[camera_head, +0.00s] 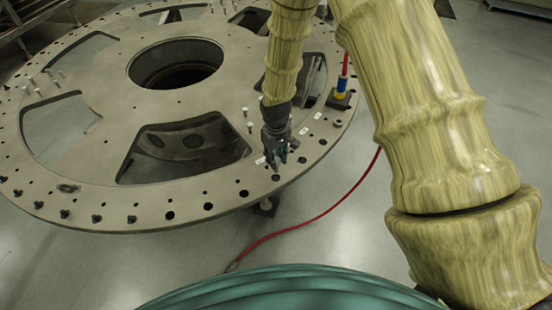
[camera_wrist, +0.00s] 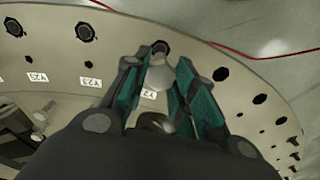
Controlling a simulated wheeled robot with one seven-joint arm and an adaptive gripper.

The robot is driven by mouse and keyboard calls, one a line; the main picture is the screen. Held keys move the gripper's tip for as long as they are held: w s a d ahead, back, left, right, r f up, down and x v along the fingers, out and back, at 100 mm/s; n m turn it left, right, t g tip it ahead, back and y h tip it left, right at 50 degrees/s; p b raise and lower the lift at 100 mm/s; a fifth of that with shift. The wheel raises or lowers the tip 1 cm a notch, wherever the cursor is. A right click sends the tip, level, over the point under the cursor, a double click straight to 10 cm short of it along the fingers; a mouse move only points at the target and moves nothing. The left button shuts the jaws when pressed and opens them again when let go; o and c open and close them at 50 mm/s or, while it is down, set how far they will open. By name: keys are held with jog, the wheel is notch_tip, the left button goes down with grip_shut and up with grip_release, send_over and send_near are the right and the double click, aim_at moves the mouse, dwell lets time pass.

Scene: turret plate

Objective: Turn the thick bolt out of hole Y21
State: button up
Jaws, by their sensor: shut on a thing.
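The large round grey turret plate (camera_head: 215,190) fills the left of the head view. My gripper (camera_head: 278,158) points down at its near right rim, with teal fingers. A dark hole or bolt head (camera_wrist: 160,47) shows just beyond the fingertips. I cannot tell how far the held bolt sits in the plate.
More labels (camera_wrist: 90,82) and dark bolt heads (camera_wrist: 86,32) line the rim. Several loose pale bolts stand on the plate (camera_head: 249,126). A blue and yellow tool with a red hose (camera_head: 342,88) stands right of my gripper. The red hose (camera_head: 310,222) crosses the floor.

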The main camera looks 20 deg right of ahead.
jog(key=shift+r, duration=1.4)
jog(key=shift+f, duration=0.1)
